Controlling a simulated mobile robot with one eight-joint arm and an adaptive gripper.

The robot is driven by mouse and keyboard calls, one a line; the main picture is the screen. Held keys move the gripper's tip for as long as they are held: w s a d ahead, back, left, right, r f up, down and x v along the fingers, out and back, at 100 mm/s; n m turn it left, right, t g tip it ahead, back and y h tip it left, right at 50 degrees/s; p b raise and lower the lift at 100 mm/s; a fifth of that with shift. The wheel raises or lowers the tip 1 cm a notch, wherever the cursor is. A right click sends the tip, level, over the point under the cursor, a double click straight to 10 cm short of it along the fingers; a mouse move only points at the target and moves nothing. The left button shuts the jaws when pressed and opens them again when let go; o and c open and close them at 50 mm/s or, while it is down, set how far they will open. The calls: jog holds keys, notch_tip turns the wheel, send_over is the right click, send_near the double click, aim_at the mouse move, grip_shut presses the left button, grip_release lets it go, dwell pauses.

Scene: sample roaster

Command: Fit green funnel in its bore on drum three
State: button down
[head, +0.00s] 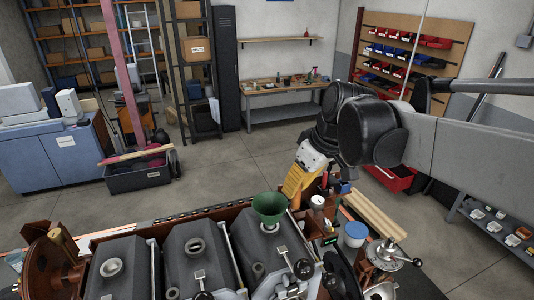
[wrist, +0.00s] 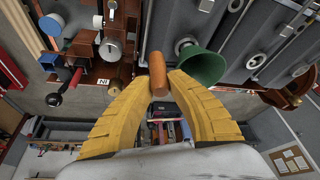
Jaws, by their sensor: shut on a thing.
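The green funnel (head: 269,205) is upright, wide mouth up, over the far end of the third grey drum (head: 246,240) from the left in the head view. Its lower end meets the drum's top in the picture; I cannot tell whether it sits in a bore. My yellow-fingered gripper (head: 293,200) is just right of the funnel. In the wrist view, my gripper (wrist: 158,82) is shut on an orange-brown cylinder (wrist: 157,70). The funnel (wrist: 201,66) is close to the cylinder's right there; I cannot tell whether they are joined.
Two more drums with round collars (head: 112,267) (head: 196,247) stand left. Open floor (head: 235,165) lies beyond the machine.

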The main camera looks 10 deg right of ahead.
jog(key=shift+f, duration=0.1)
jog(key=shift+f+b, duration=1.15)
jog(key=shift+f, duration=0.2)
jog(key=c, duration=1.3)
grip_release()
jog(key=shift+c, duration=0.2)
jog(key=shift+o, duration=0.2)
jog(key=shift+r, duration=0.1)
jog(key=v, duration=1.2)
